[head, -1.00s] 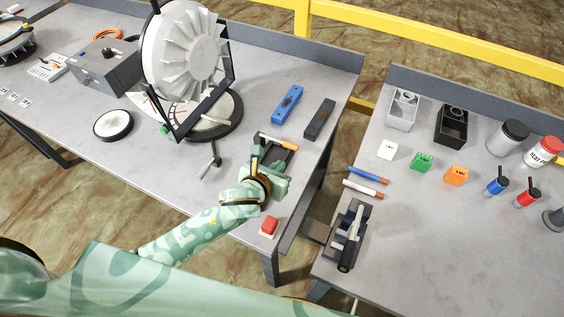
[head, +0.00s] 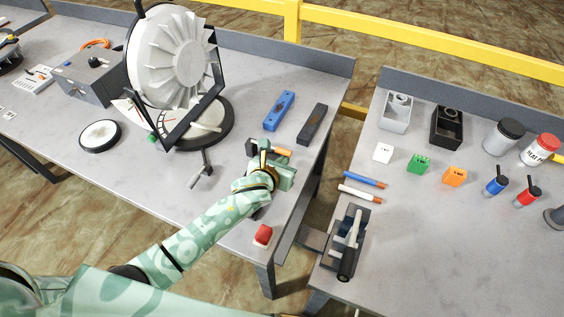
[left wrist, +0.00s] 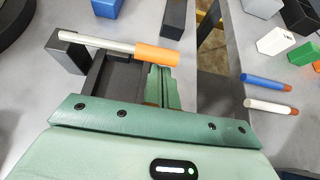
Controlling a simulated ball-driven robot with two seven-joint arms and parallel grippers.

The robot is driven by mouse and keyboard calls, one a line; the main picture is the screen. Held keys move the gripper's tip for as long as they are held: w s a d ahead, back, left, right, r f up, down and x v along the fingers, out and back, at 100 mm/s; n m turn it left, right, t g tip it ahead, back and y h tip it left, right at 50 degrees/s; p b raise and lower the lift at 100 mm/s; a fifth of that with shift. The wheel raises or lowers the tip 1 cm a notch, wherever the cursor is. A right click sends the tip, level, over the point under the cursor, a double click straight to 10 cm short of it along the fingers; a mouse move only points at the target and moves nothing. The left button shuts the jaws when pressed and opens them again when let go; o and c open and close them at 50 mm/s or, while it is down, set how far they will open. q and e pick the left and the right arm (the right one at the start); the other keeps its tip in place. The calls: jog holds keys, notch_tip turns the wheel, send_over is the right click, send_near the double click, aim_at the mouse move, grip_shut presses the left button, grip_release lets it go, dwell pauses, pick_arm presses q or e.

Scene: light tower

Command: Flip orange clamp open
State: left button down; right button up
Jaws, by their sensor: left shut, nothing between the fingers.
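The clamp has an orange grip (head: 283,152) on a silver lever and a dark base, near the right edge of the left table. In the left wrist view, the orange grip (left wrist: 157,54) and silver lever (left wrist: 98,42) lie flat across the dark frame (left wrist: 112,77). My left gripper (head: 264,150) is shut and empty, right at the clamp, and hides part of it in the head view. In the left wrist view its green fingers (left wrist: 164,84) are together just below the orange grip; I cannot tell whether they touch it. My right gripper is not in view.
A finned wheel on a stand (head: 170,60) and its crank (head: 200,172) are left of the clamp. Blue (head: 279,111) and dark (head: 313,124) blocks lie behind it. A red button (head: 263,234) is in front. A gap separates the right table (head: 440,240).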

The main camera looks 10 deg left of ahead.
aim_at(279, 149)
pick_arm(q)
jog(key=shift+r+n+h+p, duration=0.5)
jog(key=shift+r+h+p, duration=0.2)
jog(key=shift+r+p, duration=0.7)
jog(key=r+p, duration=0.1)
jog(key=r+n+h+p, duration=0.1)
jog(key=p, duration=0.1)
jog(key=shift+w+a, duration=0.1)
jog(key=shift+a, duration=0.15)
jog(key=shift+a+r+n+h+p, duration=0.15)
jog(key=shift+r+n+h+p, duration=0.25)
jog(key=shift+p, duration=0.1)
jog(key=w+a+r+n+t+h+b, duration=0.2)
jog(key=a+r+n+h+b, duration=0.4)
jog(key=a+n, duration=0.5)
jog(key=shift+a+r+t+h+b, duration=0.3)
jog(key=shift+t+h+b, duration=0.1)
jog(key=shift+h+b, duration=0.2)
jog(key=shift+w, duration=0.1)
jog(key=shift+a, duration=0.1)
